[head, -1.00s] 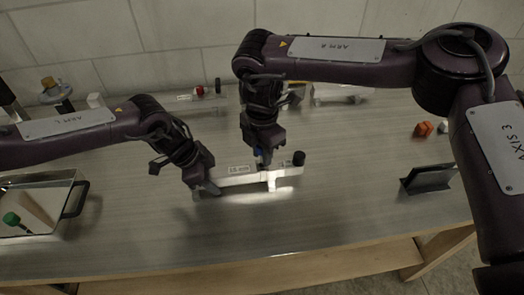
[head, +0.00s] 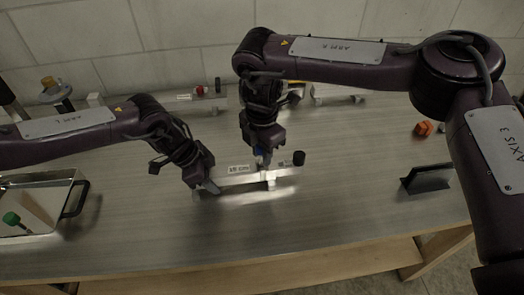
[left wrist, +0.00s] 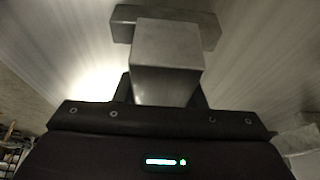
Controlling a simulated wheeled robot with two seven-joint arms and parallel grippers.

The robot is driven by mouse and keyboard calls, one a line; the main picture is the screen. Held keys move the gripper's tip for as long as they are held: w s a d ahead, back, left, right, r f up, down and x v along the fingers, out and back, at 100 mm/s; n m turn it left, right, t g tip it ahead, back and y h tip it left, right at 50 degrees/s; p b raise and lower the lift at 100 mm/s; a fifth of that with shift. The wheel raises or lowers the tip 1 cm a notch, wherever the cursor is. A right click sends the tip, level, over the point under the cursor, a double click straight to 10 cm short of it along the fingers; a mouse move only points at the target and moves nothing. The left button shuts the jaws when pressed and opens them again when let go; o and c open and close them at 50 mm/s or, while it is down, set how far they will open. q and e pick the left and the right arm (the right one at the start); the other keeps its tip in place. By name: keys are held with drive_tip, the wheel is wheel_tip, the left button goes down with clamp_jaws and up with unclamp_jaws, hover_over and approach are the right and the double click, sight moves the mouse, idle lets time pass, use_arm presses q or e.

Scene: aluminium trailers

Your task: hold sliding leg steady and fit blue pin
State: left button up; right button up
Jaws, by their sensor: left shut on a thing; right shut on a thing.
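The sliding leg (head: 236,180) is a pale metal bar lying across the middle of the table, with a label and a black knob (head: 298,158) at its right. My left gripper (head: 211,189) is shut on its left end. In the left wrist view the leg shows as a square metal bar (left wrist: 167,60) with a crosspiece, between my fingers. My right gripper (head: 262,164) points down at the leg's right part, shut on the blue pin (head: 259,151), of which only a little blue shows. The pin's tip and any hole are hidden, so I cannot tell whether it is seated.
A metal tray (head: 72,184) with a green-topped thing (head: 11,219) stands at the left. A dark stand (head: 427,179) and an orange block (head: 423,129) are at the right. Other metal parts and a red knob (head: 200,91) lie along the back. The front table strip is clear.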

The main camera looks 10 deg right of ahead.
drive_tip(key=shift+f, duration=0.9)
drive_tip(key=o, duration=1.1)
drive_tip(key=shift+c, duration=0.2)
wheel_tip(320, 180, up, 12)
use_arm(q)
drive_tip(key=o, duration=1.3)
